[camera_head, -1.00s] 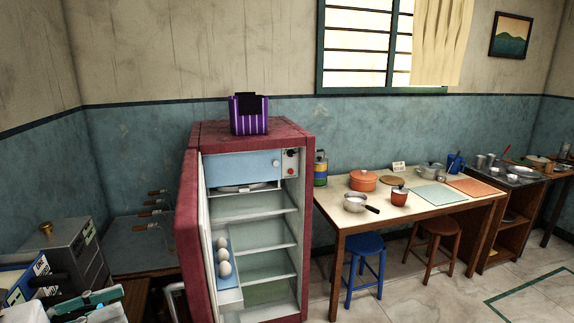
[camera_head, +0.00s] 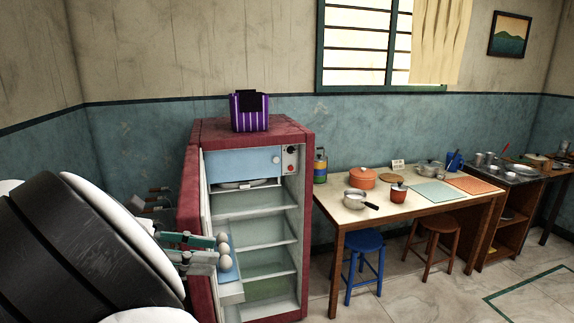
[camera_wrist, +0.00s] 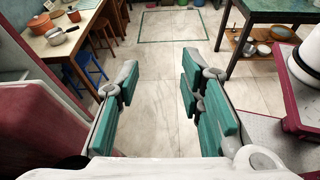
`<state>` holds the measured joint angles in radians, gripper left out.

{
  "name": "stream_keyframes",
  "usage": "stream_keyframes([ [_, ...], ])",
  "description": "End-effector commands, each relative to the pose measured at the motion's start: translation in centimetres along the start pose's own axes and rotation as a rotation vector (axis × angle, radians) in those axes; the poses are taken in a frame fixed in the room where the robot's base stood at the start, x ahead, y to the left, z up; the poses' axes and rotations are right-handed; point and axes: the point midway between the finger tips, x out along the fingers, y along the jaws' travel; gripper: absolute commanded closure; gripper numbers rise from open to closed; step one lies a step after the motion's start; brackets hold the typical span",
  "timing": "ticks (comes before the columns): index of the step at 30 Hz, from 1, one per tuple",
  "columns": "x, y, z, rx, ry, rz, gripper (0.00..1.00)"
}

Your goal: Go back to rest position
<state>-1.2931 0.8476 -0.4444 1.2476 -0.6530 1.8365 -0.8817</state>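My gripper (camera_head: 205,249) shows at the lower left of the head view, in front of the open red refrigerator (camera_head: 250,131), with its teal fingers pointing right. In the wrist view my gripper (camera_wrist: 162,105) is open. Its teal finger pads stand well apart with only floor between them, so it is empty. My dark, thick arm link covers the lower left corner.
A wooden table (camera_head: 385,205) with an orange pot (camera_head: 363,177) and a saucepan (camera_head: 356,201) stands right of the refrigerator. A blue stool (camera_head: 364,261) and a brown stool (camera_head: 433,236) are by it. Tiled floor (camera_wrist: 160,75) is clear in the wrist view.

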Motion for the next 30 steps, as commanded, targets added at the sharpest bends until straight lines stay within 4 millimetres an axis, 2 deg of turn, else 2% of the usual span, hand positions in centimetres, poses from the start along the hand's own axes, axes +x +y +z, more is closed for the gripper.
stream_keyframes([
  [1, 2.3, 0.4, 1.4, 0.031, 0.052, -0.045, 0.65],
  [3, 5.4, 0.5, 2.9, 0.080, 0.132, -0.105, 0.65],
  [8, 11.8, -0.6, 6.0, 0.220, 0.309, -0.237, 0.65],
  [12, 16.4, -2.7, 8.2, 0.363, 0.452, -0.346, 0.65],
  [15, 19.1, -4.7, 9.6, 0.477, 0.546, -0.420, 0.65],
  [21, 23.0, -9.5, 11.4, 0.729, 0.710, -0.555, 0.65],
  [30, 26.0, -17.2, 12.0, 1.157, 0.891, -0.724, 0.65],
])
